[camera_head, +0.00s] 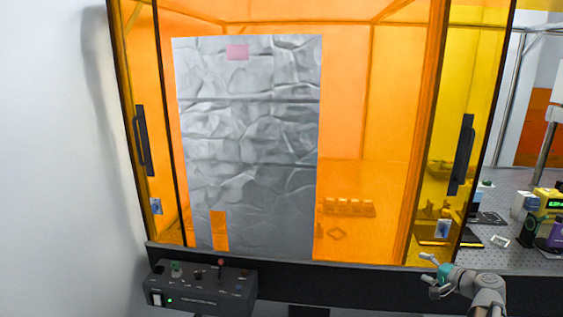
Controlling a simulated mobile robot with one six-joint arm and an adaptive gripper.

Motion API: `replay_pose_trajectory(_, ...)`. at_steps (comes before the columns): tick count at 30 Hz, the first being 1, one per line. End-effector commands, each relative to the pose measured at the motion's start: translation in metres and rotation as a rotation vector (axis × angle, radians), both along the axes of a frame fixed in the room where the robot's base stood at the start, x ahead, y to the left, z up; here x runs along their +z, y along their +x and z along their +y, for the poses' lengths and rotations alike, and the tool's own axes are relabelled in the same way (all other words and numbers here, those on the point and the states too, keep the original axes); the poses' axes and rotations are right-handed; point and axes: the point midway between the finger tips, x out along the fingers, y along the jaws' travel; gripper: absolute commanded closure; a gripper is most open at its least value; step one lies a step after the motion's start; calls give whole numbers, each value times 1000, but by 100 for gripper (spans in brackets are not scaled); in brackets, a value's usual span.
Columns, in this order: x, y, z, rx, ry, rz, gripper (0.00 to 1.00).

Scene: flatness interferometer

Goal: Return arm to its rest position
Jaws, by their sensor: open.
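My gripper (429,270) is at the lower right of the head camera view, in front of the black front edge of the bench. Its fingers are spread and nothing shows between them. It points left, and a grey and teal part of my arm shows behind it at the bottom edge. The rest of my arm is cut off by the frame.
An orange-yellow enclosure (370,120) with dark door handles stands ahead. A crinkled silver sheet (250,140) covers much of its front. A dark control box (200,287) with knobs is at lower left. A perforated table (510,190) with instruments lies at right.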

Motion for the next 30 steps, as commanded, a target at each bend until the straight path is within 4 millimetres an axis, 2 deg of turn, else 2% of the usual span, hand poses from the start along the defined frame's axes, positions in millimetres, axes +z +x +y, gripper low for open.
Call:
replay_pose_trajectory(1,-6,3,20,39,-26,28,9)
replay_pose_trajectory(3,-16,6,42,88,-66,70,9)
replay_pose_trajectory(9,-43,9,102,229,-183,185,9)
replay_pose_trajectory(15,-67,3,156,362,-307,294,9)
replay_pose_trajectory(24,-99,-18,223,551,-507,449,9)
replay_pose_trajectory(30,-114,-36,259,663,-651,544,9)
